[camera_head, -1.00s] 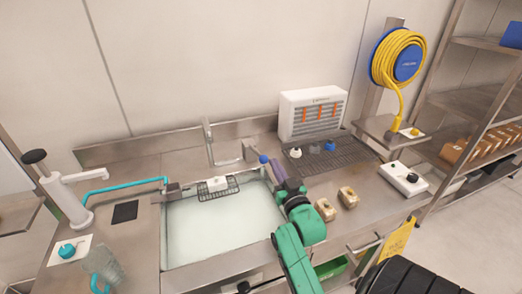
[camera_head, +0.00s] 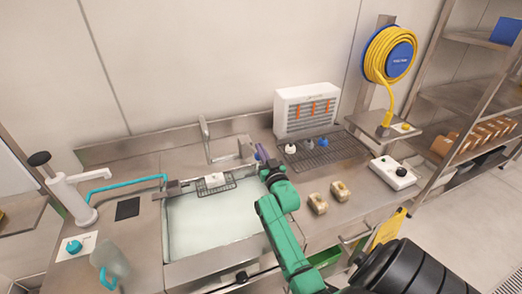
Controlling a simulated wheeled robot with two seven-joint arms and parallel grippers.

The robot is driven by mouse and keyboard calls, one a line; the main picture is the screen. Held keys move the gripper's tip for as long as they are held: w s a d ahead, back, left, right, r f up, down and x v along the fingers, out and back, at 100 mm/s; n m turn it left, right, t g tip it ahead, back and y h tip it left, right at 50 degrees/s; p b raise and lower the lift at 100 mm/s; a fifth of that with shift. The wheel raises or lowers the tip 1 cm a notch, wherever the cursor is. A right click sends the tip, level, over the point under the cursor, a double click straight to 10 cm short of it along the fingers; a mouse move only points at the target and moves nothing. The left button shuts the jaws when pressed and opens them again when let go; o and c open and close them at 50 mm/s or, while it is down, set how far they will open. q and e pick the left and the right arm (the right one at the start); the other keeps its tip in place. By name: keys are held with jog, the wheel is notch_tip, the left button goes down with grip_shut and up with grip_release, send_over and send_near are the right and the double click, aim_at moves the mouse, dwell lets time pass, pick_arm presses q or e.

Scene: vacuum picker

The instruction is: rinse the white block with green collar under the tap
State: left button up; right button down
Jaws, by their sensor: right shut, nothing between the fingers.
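A small white block (camera_head: 214,178) sits in the wire basket (camera_head: 215,189) at the sink's back edge. I cannot make out a green collar on it. The tap spout (camera_head: 204,132) rises behind the sink (camera_head: 212,226). My right gripper (camera_head: 262,153) is shut and empty, beside the tap's metal body (camera_head: 246,147) at the sink's back right corner. It hides the blue knob there, and I cannot tell whether it touches it. My left gripper is out of view.
A drying rack (camera_head: 340,151) holds small white, grey and blue pieces before a white vented unit (camera_head: 307,108). Two tan blocks (camera_head: 318,204) lie right of my right arm. A white pump (camera_head: 70,196) and clear jug (camera_head: 113,264) stand left of the sink.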

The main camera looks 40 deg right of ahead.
jog(key=shift+s+a+f, duration=0.1)
jog(key=shift+s+f, duration=0.1)
jog(key=shift+f, duration=0.35)
